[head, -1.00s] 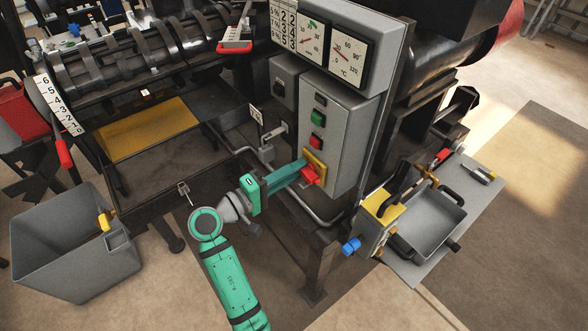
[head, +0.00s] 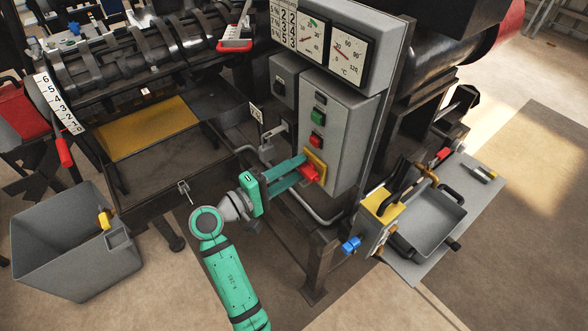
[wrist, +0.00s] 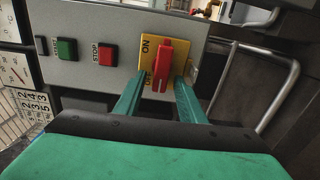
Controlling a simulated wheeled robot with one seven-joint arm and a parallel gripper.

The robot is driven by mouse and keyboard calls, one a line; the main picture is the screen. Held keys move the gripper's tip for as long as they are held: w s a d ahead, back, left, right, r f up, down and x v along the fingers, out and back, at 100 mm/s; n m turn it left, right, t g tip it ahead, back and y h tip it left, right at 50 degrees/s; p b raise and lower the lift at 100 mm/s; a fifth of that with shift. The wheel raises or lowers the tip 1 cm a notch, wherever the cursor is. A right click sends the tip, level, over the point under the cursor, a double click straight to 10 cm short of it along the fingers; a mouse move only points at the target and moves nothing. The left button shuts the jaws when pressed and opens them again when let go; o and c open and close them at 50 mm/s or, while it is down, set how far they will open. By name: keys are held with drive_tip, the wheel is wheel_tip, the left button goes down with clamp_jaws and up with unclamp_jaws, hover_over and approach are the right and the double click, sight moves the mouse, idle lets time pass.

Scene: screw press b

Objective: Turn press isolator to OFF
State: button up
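The press isolator is a red handle (head: 309,174) on a yellow plate (head: 318,158), low on the grey control panel. In the wrist view the red handle (wrist: 164,66) stands upright in the picture, with a white mark near its lower end. "ON" shows at the yellow plate's (wrist: 148,60) upper left; a lower label is partly hidden by the left finger. My gripper (head: 296,170) is at the isolator with its fingers apart. In the wrist view its two fingers (wrist: 161,88) straddle the handle, with a visible gap on each side.
A green button (wrist: 66,49) and a red STOP button (wrist: 105,54) sit beside the isolator on the panel. A bent metal pipe (wrist: 284,85) runs close to the right finger's side. A grey shelf (head: 481,205) with a pan (head: 432,222) stands right of the panel.

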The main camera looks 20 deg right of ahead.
drive_tip(key=shift+a, duration=0.15)
drive_tip(key=v, duration=1)
drive_tip(key=shift+a, duration=0.3)
drive_tip(key=shift+s, duration=0.15)
